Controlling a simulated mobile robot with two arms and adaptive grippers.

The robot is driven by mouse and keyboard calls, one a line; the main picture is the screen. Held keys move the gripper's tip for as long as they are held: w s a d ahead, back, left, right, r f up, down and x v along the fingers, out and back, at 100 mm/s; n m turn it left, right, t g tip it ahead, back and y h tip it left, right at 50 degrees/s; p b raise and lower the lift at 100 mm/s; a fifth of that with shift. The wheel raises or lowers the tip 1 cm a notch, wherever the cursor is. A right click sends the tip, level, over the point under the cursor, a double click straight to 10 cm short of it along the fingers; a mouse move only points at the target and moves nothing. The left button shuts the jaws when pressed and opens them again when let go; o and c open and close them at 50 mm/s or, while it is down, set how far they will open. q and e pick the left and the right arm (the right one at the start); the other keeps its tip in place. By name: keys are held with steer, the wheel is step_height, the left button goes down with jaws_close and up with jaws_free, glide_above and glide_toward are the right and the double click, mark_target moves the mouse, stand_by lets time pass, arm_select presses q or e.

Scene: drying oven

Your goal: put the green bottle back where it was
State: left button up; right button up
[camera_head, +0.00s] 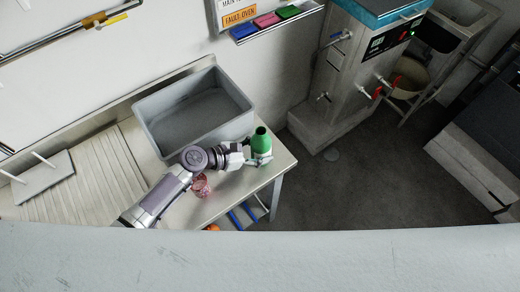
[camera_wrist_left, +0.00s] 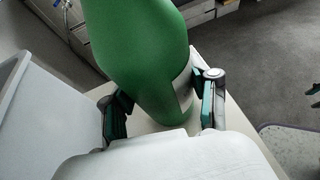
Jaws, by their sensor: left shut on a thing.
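The green bottle (camera_head: 261,141) is upright at the right end of the metal table, with its dark open mouth facing up. It also fills the middle of the left wrist view (camera_wrist_left: 140,50), where a pale label shows on its side. My left gripper (camera_head: 258,160) is shut on the bottle, with one finger on each side of it in the left wrist view (camera_wrist_left: 158,108). My right gripper is not in view.
A grey bin (camera_head: 245,127) stands on the metal table (camera_head: 225,203), just left of the bottle. A pinkish glass (camera_head: 201,187) stands beside my left arm. The table's right edge is close to the bottle. A tall metal machine (camera_head: 345,70) stands beyond the floor gap.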

arm_select(q)
steer(key=shift+f, duration=0.1)
steer(key=o, duration=1.4)
steer(key=shift+c, duration=0.2)
steer(key=shift+r, duration=0.25)
steer(key=v, duration=0.5)
steer(key=b+v, duration=0.1)
steer(key=v, duration=0.4)
steer(key=shift+s+a+f, duration=0.1)
steer(key=shift+s+a, duration=0.1)
steer(key=shift+a, duration=0.1)
steer(key=shift+s+a+r, duration=0.25)
steer(key=shift+a+r, duration=0.15)
steer(key=shift+a, duration=0.15)
